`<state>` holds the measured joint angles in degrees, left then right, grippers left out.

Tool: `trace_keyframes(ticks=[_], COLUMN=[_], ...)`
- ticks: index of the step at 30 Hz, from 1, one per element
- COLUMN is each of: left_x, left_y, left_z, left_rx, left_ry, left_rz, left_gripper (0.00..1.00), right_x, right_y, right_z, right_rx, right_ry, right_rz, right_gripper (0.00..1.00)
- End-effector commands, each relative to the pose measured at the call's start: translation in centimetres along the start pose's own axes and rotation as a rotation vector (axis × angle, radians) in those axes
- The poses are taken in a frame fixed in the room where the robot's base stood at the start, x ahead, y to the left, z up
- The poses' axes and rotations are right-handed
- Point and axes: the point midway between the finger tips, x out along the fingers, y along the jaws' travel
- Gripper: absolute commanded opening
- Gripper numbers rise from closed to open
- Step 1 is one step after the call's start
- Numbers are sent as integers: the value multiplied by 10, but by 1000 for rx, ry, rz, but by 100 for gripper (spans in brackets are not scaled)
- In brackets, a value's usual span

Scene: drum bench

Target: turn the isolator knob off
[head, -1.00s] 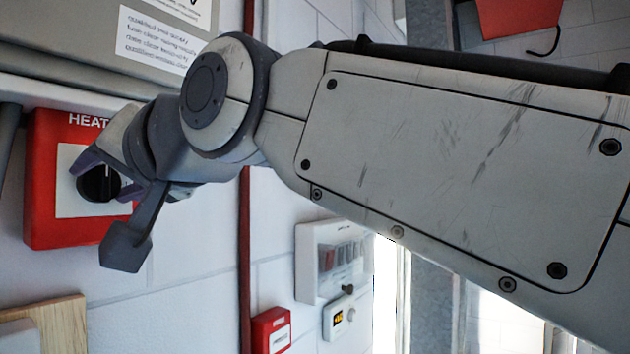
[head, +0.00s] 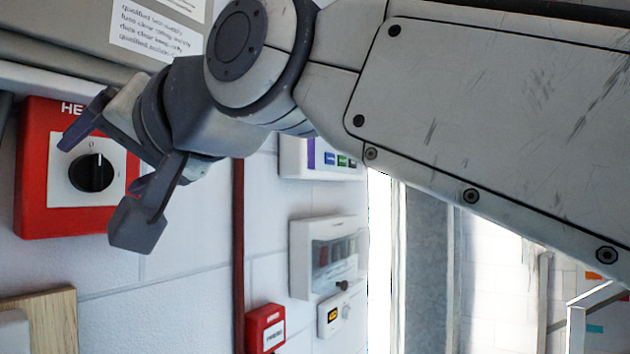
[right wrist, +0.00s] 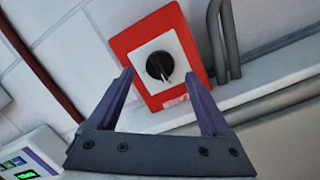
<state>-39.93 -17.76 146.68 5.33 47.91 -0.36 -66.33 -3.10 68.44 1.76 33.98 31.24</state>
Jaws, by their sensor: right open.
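The isolator is a red box (head: 35,180) on the wall at the left, with a white plate (head: 62,190) and a round black knob (head: 91,174). The knob's white pointer line is roughly upright in the head view, near a small mark above it that looks like a 0. My right gripper (head: 98,162) is open and empty, in front of the knob and apart from it. In the right wrist view the knob (right wrist: 159,65) shows whole, beyond and between the two spread fingers (right wrist: 170,82). My left gripper is not in view.
Grey trunking (head: 75,45) runs above the box, and a dark red pipe (head: 238,255) runs down the wall. A small red call point (head: 265,328) and white panels (head: 328,255) are to the right. A wooden board (head: 45,312) is below.

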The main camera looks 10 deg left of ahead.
Motion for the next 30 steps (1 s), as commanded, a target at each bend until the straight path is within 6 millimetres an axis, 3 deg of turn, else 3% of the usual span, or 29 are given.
trace_keyframes(ticks=[1,6,12,30], left_x=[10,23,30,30], left_y=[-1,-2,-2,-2], left_z=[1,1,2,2], left_rx=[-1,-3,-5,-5], left_ry=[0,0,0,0], left_rz=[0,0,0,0], left_gripper=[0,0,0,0], right_x=[-12,-45,-70,-75], right_y=[2,2,1,1], right_z=[3,2,1,0], right_rx=[0,0,0,-1], right_ry=[5,4,1,-1], right_rz=[-2,-2,0,2], right_gripper=[83,83,83,83])
